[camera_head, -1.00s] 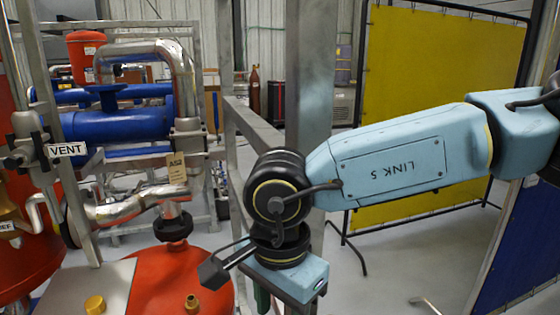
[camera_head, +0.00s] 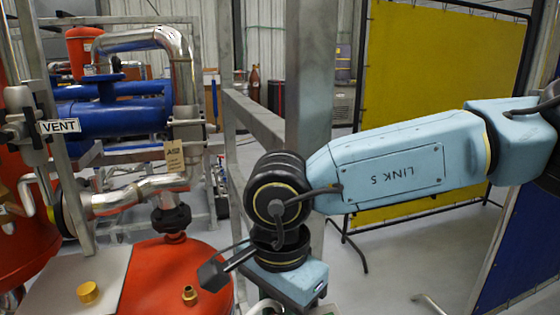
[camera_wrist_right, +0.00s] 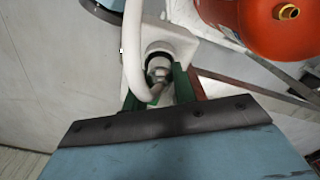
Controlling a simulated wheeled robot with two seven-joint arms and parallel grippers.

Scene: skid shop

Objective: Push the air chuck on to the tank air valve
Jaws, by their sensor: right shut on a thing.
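The tank air valve seems to be the small brass fitting (camera_head: 190,295) on top of the orange tank (camera_head: 165,275) in the head view. A brass fitting (camera_wrist_right: 287,12) on an orange tank also shows at the top right of the right wrist view. My right gripper (camera_wrist_right: 158,88) has green fingers shut on the metal air chuck (camera_wrist_right: 158,74), which has a white hose. The chuck is apart from the brass fitting. My left gripper is not in view.
A white bracket with a dark round opening (camera_wrist_right: 178,42) is close by the chuck; I cannot tell whether they touch. A gold cap (camera_head: 88,292) sits on a pale plate left of the brass fitting. A grey steel post (camera_head: 310,90) stands behind my right wrist.

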